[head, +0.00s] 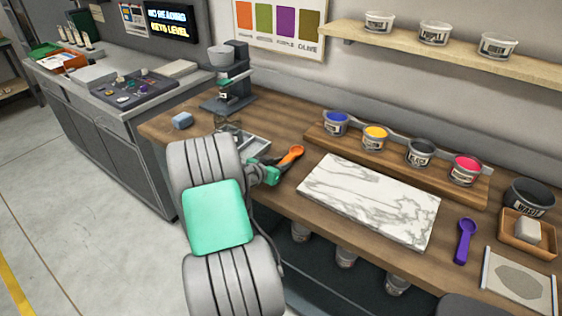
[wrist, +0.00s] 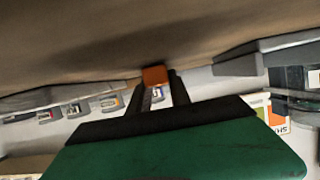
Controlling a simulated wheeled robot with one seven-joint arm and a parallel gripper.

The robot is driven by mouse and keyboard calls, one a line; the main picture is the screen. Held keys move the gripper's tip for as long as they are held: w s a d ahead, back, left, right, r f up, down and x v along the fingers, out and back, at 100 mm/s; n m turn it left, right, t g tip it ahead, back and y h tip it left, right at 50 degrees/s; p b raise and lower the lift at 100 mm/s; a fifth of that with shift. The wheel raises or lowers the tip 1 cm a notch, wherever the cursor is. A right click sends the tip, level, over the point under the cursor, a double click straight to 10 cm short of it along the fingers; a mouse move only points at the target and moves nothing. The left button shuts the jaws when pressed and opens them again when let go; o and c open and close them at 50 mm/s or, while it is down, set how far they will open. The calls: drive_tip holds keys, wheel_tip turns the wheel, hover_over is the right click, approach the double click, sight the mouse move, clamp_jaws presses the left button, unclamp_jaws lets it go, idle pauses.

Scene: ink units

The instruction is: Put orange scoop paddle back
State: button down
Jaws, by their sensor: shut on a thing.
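The orange scoop paddle (head: 291,154) shows in the head view beside the left end of the marble slab. My gripper (head: 275,165) is at its handle end, over the wooden bench, and is shut on it. In the wrist view the orange piece (wrist: 154,76) sits between the two dark fingertips of my gripper (wrist: 156,85). My arm hides part of the bench around the grip. I cannot tell whether the paddle touches the bench top.
The marble slab (head: 370,198) lies right of the paddle. A grey tray (head: 254,146) is just behind my gripper. A wooden riser (head: 400,163) holds several ink tubs. A purple scoop (head: 465,241) lies at the right.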

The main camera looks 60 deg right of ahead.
drive_tip(key=shift+f+b, duration=0.2)
drive_tip(key=shift+b, duration=0.15)
drive_tip(key=c, duration=1.2)
unclamp_jaws()
drive_tip(key=shift+r, duration=0.1)
drive_tip(key=shift+r, duration=0.1)
